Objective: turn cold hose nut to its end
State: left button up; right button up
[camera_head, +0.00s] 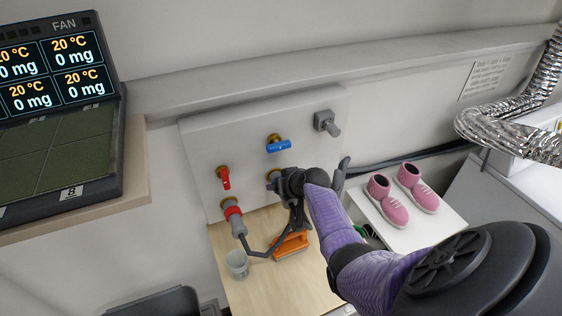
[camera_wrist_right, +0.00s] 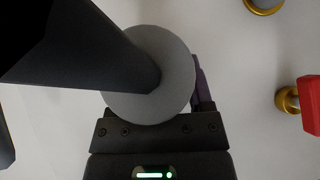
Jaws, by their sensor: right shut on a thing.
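My right gripper (camera_head: 281,185) comes in from the right and is shut at the lower brass outlet (camera_head: 271,177), below the blue handle (camera_head: 278,146). The cold hose nut there is mostly hidden by the gripper, so its angle cannot be told. In the right wrist view a grey round collar (camera_wrist_right: 178,75) with a thick dark hose (camera_wrist_right: 85,50) stands right in front of the gripper body. My left gripper is not in view.
A grey knob (camera_head: 327,122) sits at the board's upper right. Pink shoes (camera_head: 388,201) stand on a white surface to the right.

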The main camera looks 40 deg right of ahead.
dwell(0.4)
jog(key=o, duration=1.3)
jog(key=shift+c, duration=0.2)
jog(key=shift+s+r+p, duration=0.2)
jog(key=shift+r+p, duration=0.1)
jog(key=p+v, duration=0.3)
jog(key=v, duration=0.6)
jog(key=shift+s+p, duration=0.15)
jog(key=shift+p, duration=0.2)
